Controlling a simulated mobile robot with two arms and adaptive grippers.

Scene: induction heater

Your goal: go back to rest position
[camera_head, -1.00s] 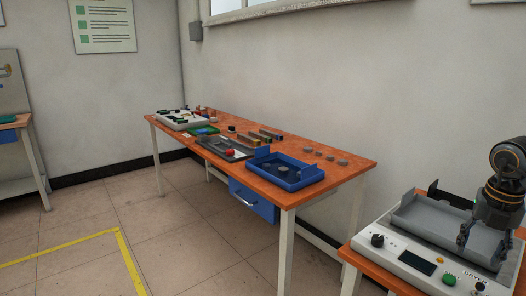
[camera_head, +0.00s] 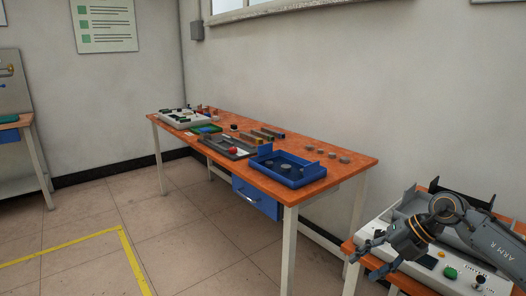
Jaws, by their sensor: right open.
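My right gripper (camera_head: 368,262) is at the lower right, in front of the left side of a white bench machine (camera_head: 378,232). Its fingers are spread, with nothing between them, and point left and down. My right forearm comes in from the right edge and covers much of the machine, including part of its grey top tray. My left gripper is out of view.
The machine stands on an orange-topped table (camera_head: 350,246). A longer orange workbench (camera_head: 345,175) along the wall holds a blue tray (camera_head: 313,178) with dark round pieces, several small discs and a grey panel (camera_head: 214,145). Open floor lies at left.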

